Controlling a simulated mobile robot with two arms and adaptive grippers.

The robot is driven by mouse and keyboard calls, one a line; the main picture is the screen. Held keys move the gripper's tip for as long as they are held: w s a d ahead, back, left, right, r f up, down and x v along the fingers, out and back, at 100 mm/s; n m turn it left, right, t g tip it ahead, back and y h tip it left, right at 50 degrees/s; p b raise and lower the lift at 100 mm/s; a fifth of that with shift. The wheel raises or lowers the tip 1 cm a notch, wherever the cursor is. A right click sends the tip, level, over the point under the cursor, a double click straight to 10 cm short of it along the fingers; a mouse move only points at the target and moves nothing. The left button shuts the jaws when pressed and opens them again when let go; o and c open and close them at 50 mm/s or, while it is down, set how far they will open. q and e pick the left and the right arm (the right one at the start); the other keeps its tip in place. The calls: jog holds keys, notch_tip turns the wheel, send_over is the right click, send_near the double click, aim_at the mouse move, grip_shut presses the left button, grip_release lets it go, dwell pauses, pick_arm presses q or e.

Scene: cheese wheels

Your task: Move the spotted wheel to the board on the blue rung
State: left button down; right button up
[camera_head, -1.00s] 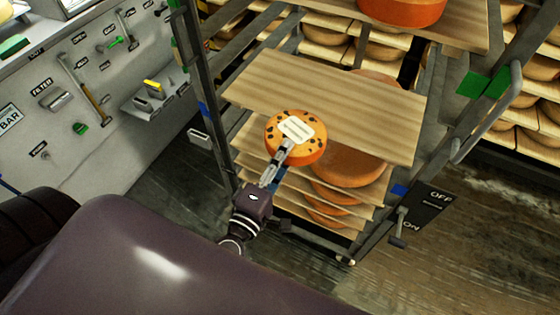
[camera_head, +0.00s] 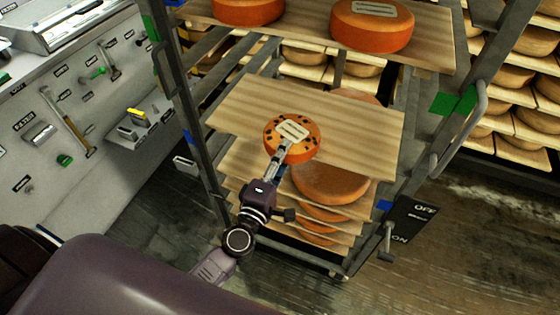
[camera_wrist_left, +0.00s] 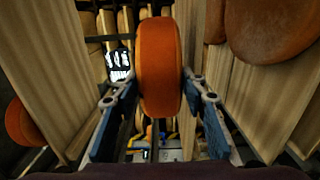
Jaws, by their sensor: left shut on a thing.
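The spotted wheel (camera_head: 291,137) is orange with dark spots and a pale label on its top. My left gripper (camera_head: 281,153) is shut on it from the front; the wheel also shows edge-on between the fingers in the left wrist view (camera_wrist_left: 159,65). In the head view the wheel overlaps the front edge of an empty wooden board (camera_head: 245,105), level with the blue marks (camera_head: 385,205) on the rack posts. I cannot tell whether the wheel touches that board. My right gripper is not in view.
The upper board (camera_head: 300,30), near the green marks (camera_head: 455,102), carries orange wheels (camera_head: 372,24). Below are more boards and a large plain wheel (camera_head: 330,181). Rack posts flank the opening. A tool wall (camera_head: 80,150) stands at left.

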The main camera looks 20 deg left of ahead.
pick_arm(q)
jog(key=shift+w+r, duration=0.15)
jog(key=shift+w, duration=1)
jog(key=shift+w+r, duration=0.15)
jog(key=shift+w, duration=0.95)
jog(key=shift+f+b, duration=1)
jog(key=shift+f, duration=0.2)
jog(key=shift+s+f, duration=0.1)
jog(key=shift+f, duration=0.1)
jog(key=c, duration=1.1)
grip_release()
jog(key=shift+d, duration=0.1)
jog(key=shift+s+f, duration=0.15)
jog(key=shift+f, duration=0.25)
jog(key=s, duration=1.2)
jog(key=shift+a+r, duration=0.2)
jog(key=shift+r, duration=0.05)
